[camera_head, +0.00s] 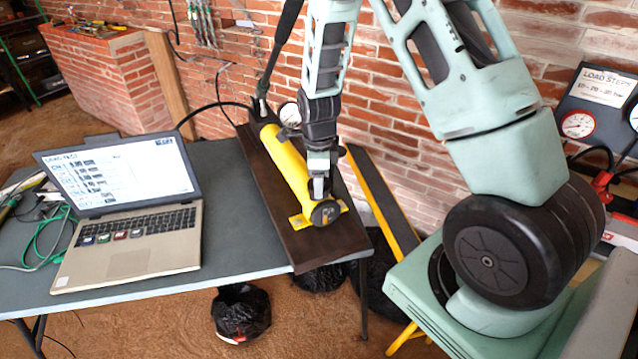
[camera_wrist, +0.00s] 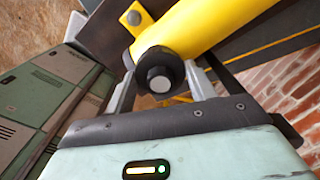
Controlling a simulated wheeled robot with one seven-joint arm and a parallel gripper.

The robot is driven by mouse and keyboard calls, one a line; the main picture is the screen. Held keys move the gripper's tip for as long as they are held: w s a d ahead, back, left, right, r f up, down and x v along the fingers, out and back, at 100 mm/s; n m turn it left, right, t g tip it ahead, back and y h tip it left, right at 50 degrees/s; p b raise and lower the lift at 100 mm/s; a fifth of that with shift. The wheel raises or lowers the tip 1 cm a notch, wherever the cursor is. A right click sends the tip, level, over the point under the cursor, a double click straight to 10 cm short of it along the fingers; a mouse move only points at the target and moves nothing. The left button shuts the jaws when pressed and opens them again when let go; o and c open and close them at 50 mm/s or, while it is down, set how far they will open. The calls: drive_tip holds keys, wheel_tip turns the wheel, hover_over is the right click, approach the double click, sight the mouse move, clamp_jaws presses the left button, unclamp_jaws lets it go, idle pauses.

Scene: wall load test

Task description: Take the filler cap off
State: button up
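A yellow hand pump (camera_head: 284,160) lies on a dark board on the table, its near end toward me. The black round filler cap (camera_head: 325,213) sits at that near end. In the wrist view the cap (camera_wrist: 160,72) faces me, with the yellow barrel (camera_wrist: 205,25) behind it. My gripper (camera_head: 319,188) reaches down to the cap from above. In the wrist view my gripper (camera_wrist: 160,80) has one finger on each side of the cap, both very close to it. I cannot tell whether the fingers press on it.
A laptop (camera_head: 128,215) stands on the grey table (camera_head: 235,210) left of the dark board (camera_head: 345,235). A brick wall (camera_head: 385,120) is close behind. A gauge panel (camera_head: 590,115) is at the right. Black bags (camera_head: 242,312) lie under the table. A pressure gauge (camera_head: 290,114) is by the pump.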

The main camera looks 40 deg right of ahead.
drive_tip(key=shift+c, duration=0.7)
drive_tip(key=shift+r, duration=0.1)
